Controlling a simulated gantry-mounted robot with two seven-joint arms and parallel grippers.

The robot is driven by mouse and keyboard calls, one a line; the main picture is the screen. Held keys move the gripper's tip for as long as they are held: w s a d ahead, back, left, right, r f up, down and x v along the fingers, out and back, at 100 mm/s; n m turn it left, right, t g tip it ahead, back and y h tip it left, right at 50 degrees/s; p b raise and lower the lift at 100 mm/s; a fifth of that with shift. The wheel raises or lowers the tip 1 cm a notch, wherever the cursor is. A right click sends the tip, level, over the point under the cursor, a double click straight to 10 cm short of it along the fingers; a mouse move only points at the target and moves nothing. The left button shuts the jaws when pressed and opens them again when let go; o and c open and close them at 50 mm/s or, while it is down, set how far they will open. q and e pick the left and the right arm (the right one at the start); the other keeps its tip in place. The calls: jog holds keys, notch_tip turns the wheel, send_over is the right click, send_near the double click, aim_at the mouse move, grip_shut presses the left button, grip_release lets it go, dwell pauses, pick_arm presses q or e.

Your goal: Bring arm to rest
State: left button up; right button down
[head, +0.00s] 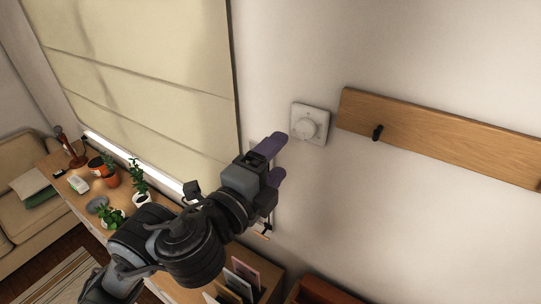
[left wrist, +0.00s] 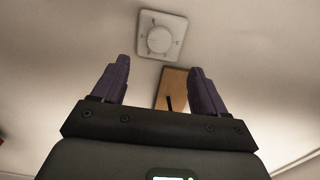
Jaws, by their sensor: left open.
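My left gripper (head: 280,161) is raised in front of the wall in the head view, with purple fingers pointing up and to the right. Its fingers are apart and nothing is between them, as the left wrist view (left wrist: 155,90) also shows. A white wall dial (head: 310,123) with a round knob is just to the right of the fingertips in the head view. The dial (left wrist: 162,36) also shows above the gap between the fingers in the left wrist view. The gripper looks apart from the dial. My right gripper is in neither view.
A wooden rail (head: 450,138) with a black hook (head: 377,132) is on the wall at right. A roller blind (head: 150,70) covers the window. Potted plants (head: 138,180) stand on a wooden desk (head: 75,190) beside a sofa (head: 22,215). Upright folders (head: 240,280) stand below the arm.

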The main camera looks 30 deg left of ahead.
pick_arm(q)
jog(key=shift+s+a, duration=0.1)
jog(key=shift+s, duration=0.4)
jog(key=s+d+f+n+g+p, duration=0.1)
jog(key=s+f+n+g+p, duration=0.2)
jog(key=f, duration=0.8)
jog(key=s+d+f+n+g+p, duration=0.1)
jog(key=s+f+g+p, duration=0.3)
jog(key=f, duration=0.8)
jog(key=s+a+f+n+g, duration=0.2)
jog(key=s+f+n+g, duration=0.1)
jog(key=s+f+n, duration=0.2)
jog(key=s+a+f+n+g+y+p, duration=0.1)
jog(key=s+a+f+n+g, duration=0.2)
jog(key=s+f+n, duration=0.3)
jog(key=shift+s+f+n+g, duration=0.2)
jog(key=shift+s+n+g, duration=0.4)
jog(key=shift+s, duration=0.85)
jog(key=shift+a, duration=0.1)
